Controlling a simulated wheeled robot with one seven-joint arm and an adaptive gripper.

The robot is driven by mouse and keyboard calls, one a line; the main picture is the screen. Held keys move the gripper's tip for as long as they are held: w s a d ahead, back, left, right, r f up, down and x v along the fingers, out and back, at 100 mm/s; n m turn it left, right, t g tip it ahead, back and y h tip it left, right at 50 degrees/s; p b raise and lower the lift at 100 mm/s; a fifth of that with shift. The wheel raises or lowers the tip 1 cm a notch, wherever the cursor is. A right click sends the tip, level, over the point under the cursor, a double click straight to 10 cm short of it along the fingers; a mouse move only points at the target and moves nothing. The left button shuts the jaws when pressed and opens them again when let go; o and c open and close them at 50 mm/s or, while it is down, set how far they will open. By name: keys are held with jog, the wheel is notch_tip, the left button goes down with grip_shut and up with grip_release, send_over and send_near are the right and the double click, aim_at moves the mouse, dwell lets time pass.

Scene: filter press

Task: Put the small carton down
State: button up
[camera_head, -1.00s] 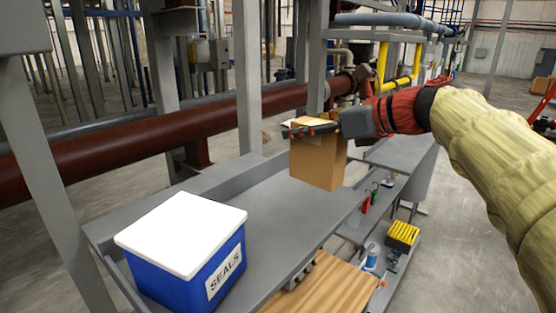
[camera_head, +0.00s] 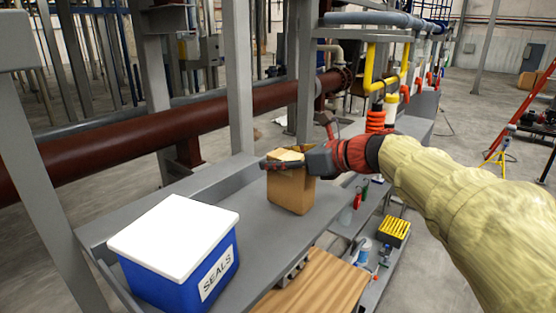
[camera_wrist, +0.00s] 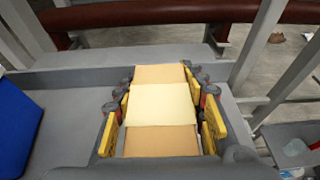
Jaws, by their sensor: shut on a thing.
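The small carton (camera_head: 291,190) is a brown cardboard box with a paler strip on its top. My gripper (camera_head: 287,162) is shut on the carton near its top, with one finger across the near side. In the wrist view the carton (camera_wrist: 160,105) fills the space between the yellow finger pads of my gripper (camera_wrist: 160,115). The carton is upright over the grey bench top (camera_head: 240,225). Its lower edge appears at or very close to the surface; I cannot tell for sure if it touches.
A blue bin (camera_head: 190,270) with a white lid and a SEALS label stands left of the carton. Bare bench lies between them. A brown pipe (camera_head: 90,147) and grey posts (camera_head: 238,80) stand behind. A lower shelf holds a yellow item (camera_head: 394,232) and bottles.

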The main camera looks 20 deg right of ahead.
jog(key=shift+f, duration=0.15)
jog(key=o, duration=1.4)
jog(key=b+v, duration=0.1)
jog(key=v, duration=1.1)
jog(key=shift+b, duration=0.4)
